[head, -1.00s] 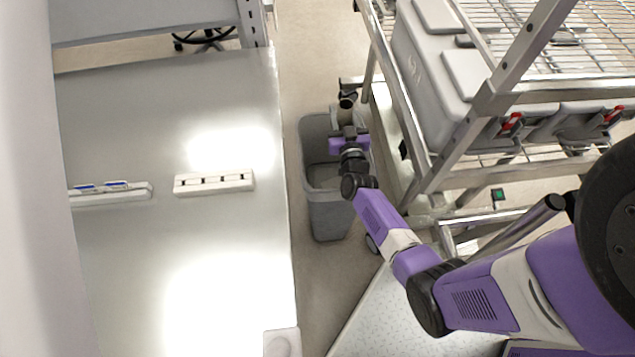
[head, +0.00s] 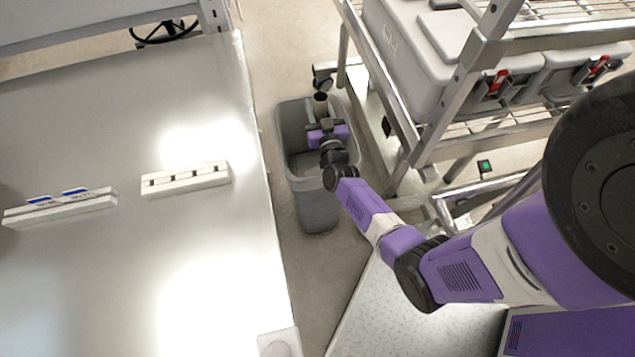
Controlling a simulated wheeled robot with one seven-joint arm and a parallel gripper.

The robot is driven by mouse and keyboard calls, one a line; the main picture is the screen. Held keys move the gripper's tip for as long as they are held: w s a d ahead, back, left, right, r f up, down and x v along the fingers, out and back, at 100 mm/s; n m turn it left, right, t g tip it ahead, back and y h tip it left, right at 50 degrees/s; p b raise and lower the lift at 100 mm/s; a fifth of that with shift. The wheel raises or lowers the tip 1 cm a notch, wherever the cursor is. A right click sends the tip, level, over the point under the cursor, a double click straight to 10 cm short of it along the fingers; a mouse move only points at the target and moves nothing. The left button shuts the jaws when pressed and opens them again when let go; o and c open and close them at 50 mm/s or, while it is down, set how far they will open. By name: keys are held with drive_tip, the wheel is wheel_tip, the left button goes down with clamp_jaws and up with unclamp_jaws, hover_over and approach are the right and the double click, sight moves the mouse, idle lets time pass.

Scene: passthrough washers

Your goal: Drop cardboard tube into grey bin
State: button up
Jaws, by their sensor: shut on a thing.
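The grey bin (head: 318,212) stands on the floor between the table and the metal rack, with its top open. My gripper (head: 321,115) is over the bin's opening, seen from behind and above. It is shut on the cardboard tube (head: 320,100), whose small, dark, round end shows just beyond the fingers, near the bin's far rim. My wrist hides part of the opening. The tube's lower part is hidden, and its height above the rim is hard to tell.
A shiny metal table (head: 120,260) fills the left side, with a white slotted block (head: 186,180) and a white strip holding blue-marked pieces (head: 60,206) on it. A wire rack with grey cases (head: 425,65) stands close on the bin's right.

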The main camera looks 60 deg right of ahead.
drive_tip(key=o, duration=1.4)
wheel_tip(320, 180, up, 20)
drive_tip(key=p, duration=1)
